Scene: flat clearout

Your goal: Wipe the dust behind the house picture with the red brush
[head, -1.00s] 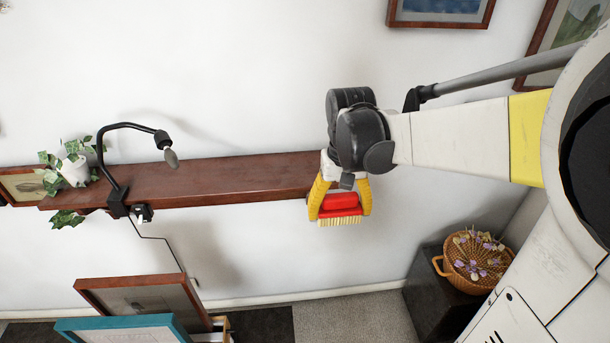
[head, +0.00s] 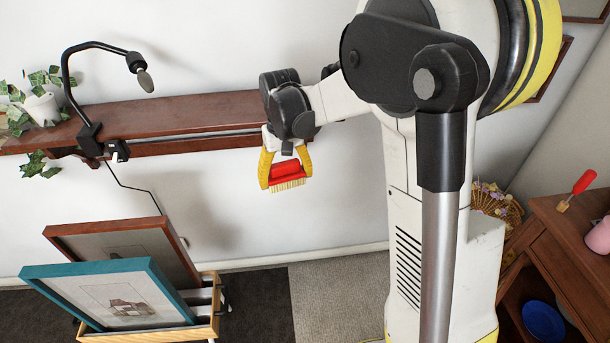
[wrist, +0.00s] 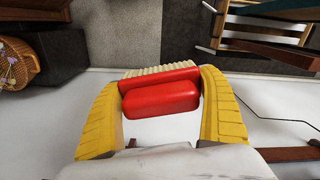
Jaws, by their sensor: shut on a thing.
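My gripper (head: 284,170), with yellow fingers, is shut on the red brush (head: 285,169). The brush's pale bristles point down in the head view, and it hangs just below the brown shelf's edge, in front of the white wall. In the wrist view the red brush (wrist: 160,95) sits between both fingers. I cannot tell surely which is the house picture. No dust is discernible.
The brown shelf (head: 190,112) carries a black clamp lamp (head: 90,138) and a potted ivy (head: 42,108). The wooden rack (head: 205,330) stands on the floor. A brown cabinet (head: 565,225) at right bears a red-handled tool (head: 580,187). Wall between gripper and rack is clear.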

